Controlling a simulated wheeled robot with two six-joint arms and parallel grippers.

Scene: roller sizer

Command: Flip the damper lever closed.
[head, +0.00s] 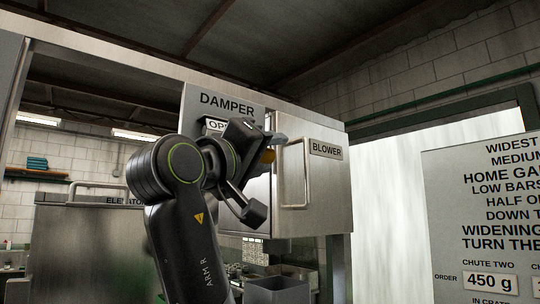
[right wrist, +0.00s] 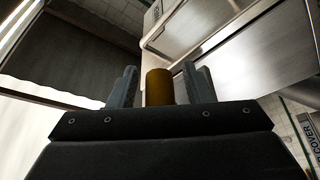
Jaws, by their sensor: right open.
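The damper panel (head: 190,104) is a grey metal plate labelled DAMPER, with a partly covered sign below that starts "OP". My right gripper (head: 272,146) is in front of it, and my right arm hides most of the lever. An amber knob (head: 268,156), which looks like the lever's end, shows beside my fingers. In the right wrist view, the amber cylinder (right wrist: 158,87) stands between the two fingers of my open right gripper (right wrist: 160,88). Gaps show at both sides, so the fingers do not clamp it. My left gripper is out of view.
A metal box labelled BLOWER (head: 327,180) with a vertical bar handle (head: 293,175) is close to the right of my gripper. A cabinet marked ELEVATOR (head: 85,235) is at the left. A sign board (head: 440,220) with order text stands at the right.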

